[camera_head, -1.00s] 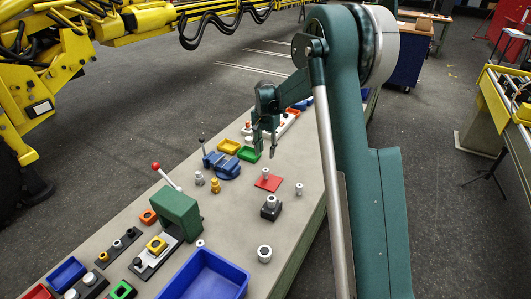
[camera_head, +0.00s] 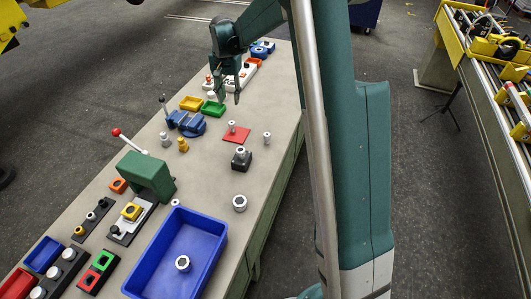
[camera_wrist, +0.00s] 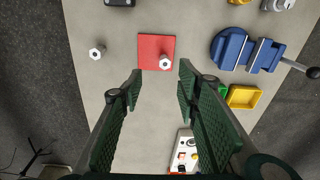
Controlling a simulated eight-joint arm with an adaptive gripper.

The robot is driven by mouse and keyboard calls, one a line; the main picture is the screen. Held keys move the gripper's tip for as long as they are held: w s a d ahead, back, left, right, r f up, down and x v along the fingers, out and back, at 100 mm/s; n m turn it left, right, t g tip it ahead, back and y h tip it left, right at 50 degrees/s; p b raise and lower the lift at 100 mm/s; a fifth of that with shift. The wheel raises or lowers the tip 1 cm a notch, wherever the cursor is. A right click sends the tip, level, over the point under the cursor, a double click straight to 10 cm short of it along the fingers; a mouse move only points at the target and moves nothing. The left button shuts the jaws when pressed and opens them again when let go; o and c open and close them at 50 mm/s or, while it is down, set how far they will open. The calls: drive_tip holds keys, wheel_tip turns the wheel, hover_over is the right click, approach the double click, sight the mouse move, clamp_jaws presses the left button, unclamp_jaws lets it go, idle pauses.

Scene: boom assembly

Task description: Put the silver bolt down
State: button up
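A silver bolt (camera_head: 232,126) stands upright on a red square plate (camera_head: 243,138) on the bench. In the wrist view this bolt (camera_wrist: 165,63) is near the right edge of the plate (camera_wrist: 147,46), just beyond the fingertips. A second silver bolt (camera_head: 267,137) stands on the bare bench right of the plate; it also shows in the wrist view (camera_wrist: 96,53). My gripper (camera_head: 230,100) is open and above the bench, behind the red plate in the head view. In the wrist view my gripper (camera_wrist: 161,72) has a wide gap between its fingers, with nothing in it.
A blue vise (camera_head: 188,123), a yellow tray (camera_head: 191,103) and a green tray (camera_head: 213,108) are left of the gripper. A dark block (camera_head: 241,161) and a large nut (camera_head: 239,203) are nearer. A blue bin (camera_head: 217,240) holds a silver piece (camera_head: 183,264).

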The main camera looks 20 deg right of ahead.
drive_tip(key=s+a+r+n+t, duration=0.1)
drive_tip(key=s+r+n+t, duration=0.1)
drive_tip(key=s+r, duration=0.75)
drive_tip(key=s+a+r+n+t, duration=0.15)
drive_tip(key=s+r, duration=0.45)
drive_tip(key=s, duration=0.7)
drive_tip(key=s+a+f+n+t, duration=0.1)
drive_tip(key=s+n, duration=0.1)
drive_tip(key=s, duration=0.9)
drive_tip(key=s+f+n+t, duration=0.2)
drive_tip(key=s, duration=1)
drive_tip(key=shift+s+a, duration=0.25)
drive_tip(key=shift+a, duration=0.1)
drive_tip(key=shift+o, duration=0.3)
drive_tip(key=shift+f+n, duration=0.1)
drive_tip(key=shift+n, duration=0.15)
